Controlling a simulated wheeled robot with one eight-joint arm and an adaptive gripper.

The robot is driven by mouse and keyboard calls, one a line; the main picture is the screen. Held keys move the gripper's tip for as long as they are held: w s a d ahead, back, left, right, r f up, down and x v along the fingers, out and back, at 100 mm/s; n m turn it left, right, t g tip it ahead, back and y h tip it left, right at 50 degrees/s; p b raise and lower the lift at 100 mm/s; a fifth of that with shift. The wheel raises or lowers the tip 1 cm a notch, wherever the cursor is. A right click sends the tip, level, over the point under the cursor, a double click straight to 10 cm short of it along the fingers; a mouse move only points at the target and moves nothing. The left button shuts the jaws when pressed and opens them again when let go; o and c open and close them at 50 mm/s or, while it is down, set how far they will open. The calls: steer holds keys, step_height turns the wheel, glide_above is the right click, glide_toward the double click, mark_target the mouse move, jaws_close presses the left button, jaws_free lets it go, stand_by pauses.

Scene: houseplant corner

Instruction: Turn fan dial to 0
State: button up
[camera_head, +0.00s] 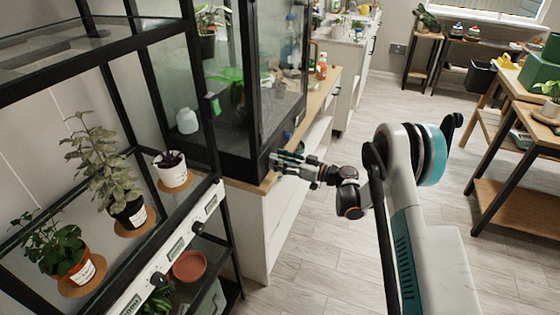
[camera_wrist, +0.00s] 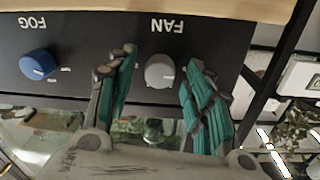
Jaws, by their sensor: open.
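The fan dial (camera_wrist: 160,71) is a grey round knob on a black panel (camera_wrist: 90,30), under the upside-down label FAN in the wrist view. A light pointer mark shows on the dial's lower part; I cannot read its setting. My gripper (camera_wrist: 158,75) is open, with one teal-padded finger on each side of the dial. I cannot tell whether either finger touches it. In the head view my gripper (camera_head: 290,160) is at the lower corner of the black-framed glass cabinet (camera_head: 262,90), and the dial is hidden there.
A blue fog dial (camera_wrist: 38,64) sits left of the fan dial in the wrist view. A shelf (camera_head: 190,245) with potted plants stands at left in the head view. A wooden table (camera_head: 530,95) is at right, and the floor (camera_head: 330,255) between is clear.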

steer(key=v, duration=1.2)
steer(key=shift+w, duration=0.1)
steer(key=s+r+m+g+h, duration=0.1)
steer(key=s+r+m+h, duration=0.25)
steer(key=s+r, duration=0.4)
steer(key=s+r+m+h, duration=0.2)
steer(key=s+r+h, duration=0.2)
steer(key=r, duration=0.7)
steer(key=s+d+m+h, duration=0.3)
steer(key=s+d, duration=0.3)
steer(key=s, duration=0.8)
steer(key=s+d+r+m+t+h, duration=0.1)
steer(key=s+d+m+h, duration=0.2)
steer(key=s, duration=1.1)
steer(key=d+h, duration=0.3)
steer(key=shift+r, duration=0.3)
steer(key=shift+d, duration=0.1)
